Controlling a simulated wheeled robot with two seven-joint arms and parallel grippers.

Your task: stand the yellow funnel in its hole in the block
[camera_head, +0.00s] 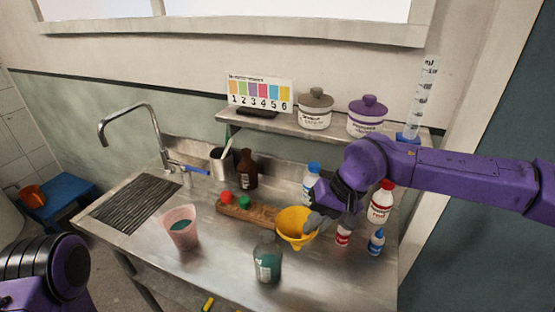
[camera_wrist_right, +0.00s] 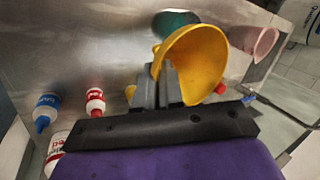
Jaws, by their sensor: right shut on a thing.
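The yellow funnel (camera_head: 294,226) is in the grip of my right gripper (camera_head: 318,222), which is shut on its rim at the right side. In the right wrist view the funnel (camera_wrist_right: 195,62) shows tilted between the fingers (camera_wrist_right: 168,88). The brown wooden block (camera_head: 246,212) lies on the steel counter, just left of and behind the funnel, with a red cap and a green cap at its left end. The funnel covers the block's right end, so its hole is hidden. Of my left arm, only a rounded part shows at the lower left; its gripper is out of view.
A glass bottle with green liquid (camera_head: 267,260) stands just in front of the funnel. A pink beaker (camera_head: 181,228) stands to the left. Red-capped and blue-capped bottles (camera_head: 376,241) stand to the right. A brown bottle (camera_head: 246,170) is behind the block.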

